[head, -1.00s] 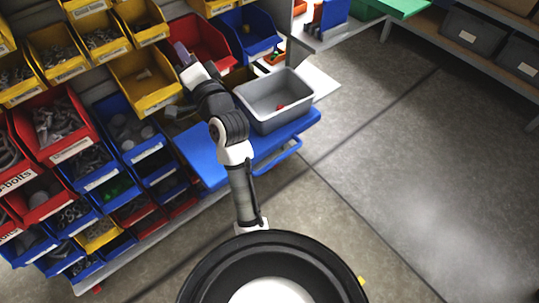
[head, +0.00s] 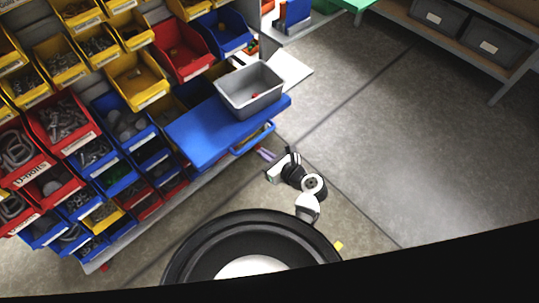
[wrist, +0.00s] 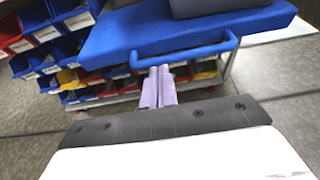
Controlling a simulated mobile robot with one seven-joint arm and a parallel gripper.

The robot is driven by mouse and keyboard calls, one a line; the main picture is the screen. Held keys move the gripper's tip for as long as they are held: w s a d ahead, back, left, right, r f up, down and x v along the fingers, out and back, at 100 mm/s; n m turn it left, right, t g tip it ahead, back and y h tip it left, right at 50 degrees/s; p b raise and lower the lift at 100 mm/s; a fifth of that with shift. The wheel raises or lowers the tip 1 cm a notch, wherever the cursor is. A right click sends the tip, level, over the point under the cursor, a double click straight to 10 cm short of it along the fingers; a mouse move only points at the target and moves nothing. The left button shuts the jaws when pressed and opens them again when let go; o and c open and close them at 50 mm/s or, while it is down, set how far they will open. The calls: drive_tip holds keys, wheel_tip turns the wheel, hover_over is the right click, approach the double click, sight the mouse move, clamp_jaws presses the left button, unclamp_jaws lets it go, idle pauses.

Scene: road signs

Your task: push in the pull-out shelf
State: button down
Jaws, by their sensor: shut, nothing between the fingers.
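The blue pull-out shelf (head: 205,135) sticks out from the rack of bins, with a blue bar handle (head: 252,138) along its front edge. My gripper (head: 262,153) is shut and empty, just in front of and a little below the handle. In the wrist view the shut lilac fingers (wrist: 158,75) point at the shelf's front (wrist: 115,40), and their tips show just below the handle (wrist: 185,52). I cannot tell whether they touch it.
Bins of hardware, such as a red bin (head: 182,50) and a yellow bin (head: 137,80), fill the rack left of and behind the shelf. A white panel (head: 290,70) juts out beyond the tub. Open concrete floor (head: 400,130) lies to the right.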

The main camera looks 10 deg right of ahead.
drive_tip(key=x, duration=0.3)
drive_tip(key=p+x, duration=0.1)
drive_tip(key=x, duration=0.2)
drive_tip(key=r+x, duration=0.1)
drive_tip(key=x, duration=0.2)
drive_tip(key=shift+w+r, duration=0.1)
